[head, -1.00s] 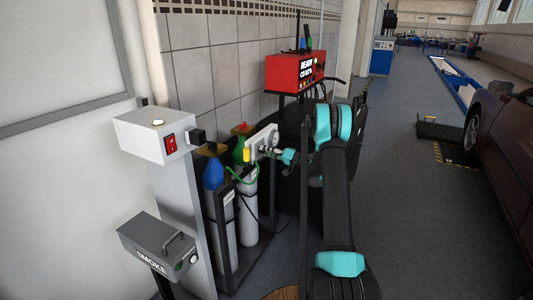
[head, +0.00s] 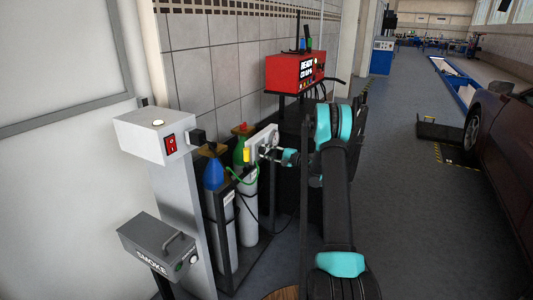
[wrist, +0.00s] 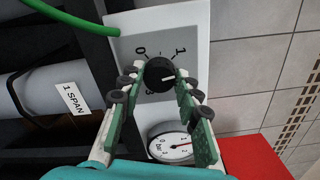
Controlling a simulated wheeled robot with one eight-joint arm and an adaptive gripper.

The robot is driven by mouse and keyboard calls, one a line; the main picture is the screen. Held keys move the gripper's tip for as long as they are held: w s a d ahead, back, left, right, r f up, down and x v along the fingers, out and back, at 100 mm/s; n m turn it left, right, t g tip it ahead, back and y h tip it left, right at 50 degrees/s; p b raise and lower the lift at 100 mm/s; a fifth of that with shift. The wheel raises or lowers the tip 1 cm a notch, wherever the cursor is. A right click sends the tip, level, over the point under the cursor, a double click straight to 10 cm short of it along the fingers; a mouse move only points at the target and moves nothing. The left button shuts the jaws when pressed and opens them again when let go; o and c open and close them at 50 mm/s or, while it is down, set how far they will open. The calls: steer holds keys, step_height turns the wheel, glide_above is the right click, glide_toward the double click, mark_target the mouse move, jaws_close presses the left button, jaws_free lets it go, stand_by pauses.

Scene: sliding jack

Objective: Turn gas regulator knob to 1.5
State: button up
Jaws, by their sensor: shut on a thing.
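The regulator knob (wrist: 160,73) is round and black with a white pointer line. It sits on a grey dial plate (wrist: 125,45) marked 0 and 1; other marks are partly hidden. The pointer points right in the wrist view, a little past the 1 mark. My gripper (wrist: 156,80) has its green-padded fingers on both sides of the knob and is shut on it. A round white gauge marked bar (wrist: 170,147) is below the knob. In the head view the white regulator panel (head: 262,140) is mostly edge-on, with my gripper (head: 270,154) at its face.
Gas cylinders, one labelled 1 SPAN (wrist: 72,98), stand in a black rack beside the panel. A green hose (wrist: 70,17) runs close by. A red box (head: 295,70) stands behind, a grey post (head: 182,200) at left.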

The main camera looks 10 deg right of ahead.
steer(key=shift+d+m, duration=0.1)
steer(key=shift+m, duration=0.7)
steer(key=o, duration=1.2)
steer(key=shift+c, duration=0.2)
steer(key=v, duration=1.2)
